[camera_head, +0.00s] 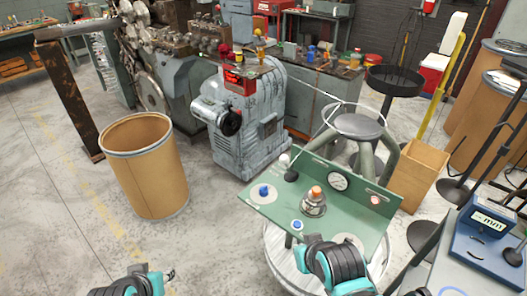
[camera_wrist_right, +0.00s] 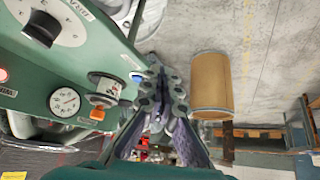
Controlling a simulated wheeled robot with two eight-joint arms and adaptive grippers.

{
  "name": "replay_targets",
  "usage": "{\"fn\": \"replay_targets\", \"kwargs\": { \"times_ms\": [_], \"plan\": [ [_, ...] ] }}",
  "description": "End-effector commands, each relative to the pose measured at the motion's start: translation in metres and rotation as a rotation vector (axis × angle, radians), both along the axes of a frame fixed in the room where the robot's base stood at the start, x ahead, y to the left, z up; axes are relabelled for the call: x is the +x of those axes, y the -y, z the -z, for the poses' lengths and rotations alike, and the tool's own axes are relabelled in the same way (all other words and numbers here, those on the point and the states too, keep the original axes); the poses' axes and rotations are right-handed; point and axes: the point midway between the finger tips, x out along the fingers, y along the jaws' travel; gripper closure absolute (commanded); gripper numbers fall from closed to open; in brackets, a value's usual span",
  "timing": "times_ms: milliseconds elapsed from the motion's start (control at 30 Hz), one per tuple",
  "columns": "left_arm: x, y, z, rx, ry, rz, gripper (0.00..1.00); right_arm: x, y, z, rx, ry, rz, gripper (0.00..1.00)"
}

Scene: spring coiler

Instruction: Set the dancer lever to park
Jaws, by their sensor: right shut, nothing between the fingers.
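The green control panel (camera_head: 345,215) stands tilted on a round base; it also fills the left of the right wrist view (camera_wrist_right: 110,45). It bears a blue knob (camera_head: 264,190), an orange-topped metal fitting (camera_head: 314,202) and a gauge (camera_head: 338,180). A black ball (camera_head: 291,175) and a white ball (camera_head: 284,159) show at its far left edge. I cannot tell which part is the dancer lever. A black pointer knob (camera_wrist_right: 42,28) shows in the wrist view. My right gripper (camera_wrist_right: 155,82) is shut and empty, beside the panel's edge. My left gripper (camera_head: 170,275) is low at the left, its jaw opening unclear.
A tan drum (camera_head: 145,170) stands left on open concrete floor. A grey machine (camera_head: 245,125) stands behind the panel. A stool (camera_head: 358,126) and an open cardboard box (camera_head: 417,175) are close behind and right of it. A blue instrument (camera_head: 488,240) sits on a bench at right.

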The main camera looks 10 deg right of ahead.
Motion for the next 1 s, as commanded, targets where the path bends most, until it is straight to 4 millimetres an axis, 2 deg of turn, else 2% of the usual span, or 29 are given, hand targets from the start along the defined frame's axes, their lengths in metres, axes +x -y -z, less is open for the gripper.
{"fn": "replay_targets", "kwargs": {
  "times_ms": [333, 433, 567, 667, 833, 1000],
  "plan": [
    [0.000, 0.000, 0.000, 0.000, 0.000, 0.000, 0.66, 0.000, 0.000, 0.000, 0.000, 0.000, 0.000, 1.00],
    [0.000, 0.000, -0.001, 0.000, 0.000, 0.000, 0.60, 0.000, 0.000, -0.001, -0.007, -0.002, -0.008, 1.00],
    [0.000, 0.000, -0.013, 0.000, 0.000, 0.000, 0.60, 0.009, -0.002, -0.011, -0.111, -0.025, -0.116, 1.00],
    [0.000, 0.000, -0.033, 0.000, 0.000, 0.000, 0.60, 0.024, -0.003, -0.026, -0.304, -0.070, -0.317, 1.00],
    [0.000, 0.000, -0.076, 0.000, 0.000, 0.000, 0.60, 0.066, -0.013, -0.057, -0.784, -0.200, -0.804, 1.00],
    [0.000, 0.000, -0.115, 0.000, 0.000, 0.000, 0.60, 0.109, -0.035, -0.084, -1.263, -0.378, -1.268, 1.00]
  ]
}}
